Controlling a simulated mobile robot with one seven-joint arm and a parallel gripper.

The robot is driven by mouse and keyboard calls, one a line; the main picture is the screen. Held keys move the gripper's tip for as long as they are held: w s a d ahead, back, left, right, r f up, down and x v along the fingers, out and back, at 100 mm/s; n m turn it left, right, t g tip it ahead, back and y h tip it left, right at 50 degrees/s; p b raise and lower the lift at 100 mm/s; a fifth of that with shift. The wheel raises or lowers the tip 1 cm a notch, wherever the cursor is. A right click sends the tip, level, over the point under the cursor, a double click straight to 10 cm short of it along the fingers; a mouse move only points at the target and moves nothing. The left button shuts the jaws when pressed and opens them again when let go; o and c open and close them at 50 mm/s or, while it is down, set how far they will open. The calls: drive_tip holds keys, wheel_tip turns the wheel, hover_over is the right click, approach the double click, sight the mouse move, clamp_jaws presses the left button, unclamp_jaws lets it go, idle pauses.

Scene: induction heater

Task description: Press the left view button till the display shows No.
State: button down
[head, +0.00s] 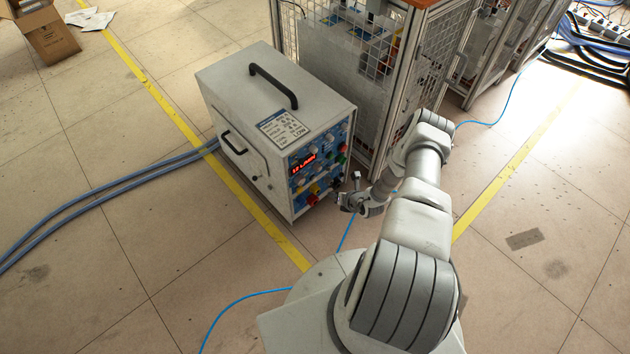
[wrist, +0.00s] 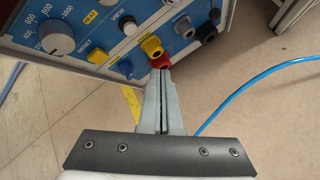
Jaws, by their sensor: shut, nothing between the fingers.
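The induction heater (head: 235,85) is a pale box with a blue control panel facing my arm. Its display (head: 303,163) glows red and seems to read "12 L/min", not "No"; it is out of the wrist view. In the wrist view, a silver button (wrist: 130,25) sits beside the "VIEW" label (wrist: 121,14) on the panel. My gripper (head: 345,202) is in front of the panel's lower part. In the wrist view my gripper (wrist: 160,75) is shut and empty, its tips by the red connector (wrist: 160,61), below the view button and apart from it. Whether the tips touch the connector is unclear.
A mesh cage (head: 400,90) stands close behind the heater. A blue cable (head: 347,235) runs along the floor.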

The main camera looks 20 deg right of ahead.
drive_tip(key=shift+w+a+b, duration=0.25)
drive_tip(key=shift+w+a, duration=0.1)
drive_tip(key=shift+w, duration=0.55)
drive_tip(key=shift+w+a+b, duration=0.25)
drive_tip(key=shift+w+a, duration=0.05)
drive_tip(key=shift+w, duration=0.55)
drive_tip(key=shift+w+a+b, duration=0.25)
drive_tip(key=shift+w+a, duration=0.1)
drive_tip(key=shift+w, duration=0.55)
drive_tip(key=shift+w, duration=0.15)
drive_tip(key=shift+w+a, duration=0.15)
drive_tip(key=shift+w, duration=0.1)
drive_tip(key=shift+w+a+b, duration=0.1)
drive_tip(key=shift+w+b, duration=0.25)
drive_tip(key=shift+w, duration=0.05)
idle(0.6)
drive_tip(key=shift+s, duration=0.15)
drive_tip(key=shift+s+d+p, duration=0.25)
drive_tip(key=shift+s+p, duration=0.1)
drive_tip(key=shift+s, duration=0.3)
drive_tip(key=shift+s, duration=0.1)
drive_tip(key=s, duration=0.1)
drive_tip(key=s+d+p, duration=0.1)
drive_tip(key=s, duration=0.2)
drive_tip(key=shift+s+d, duration=0.25)
drive_tip(key=shift+d, duration=0.1)
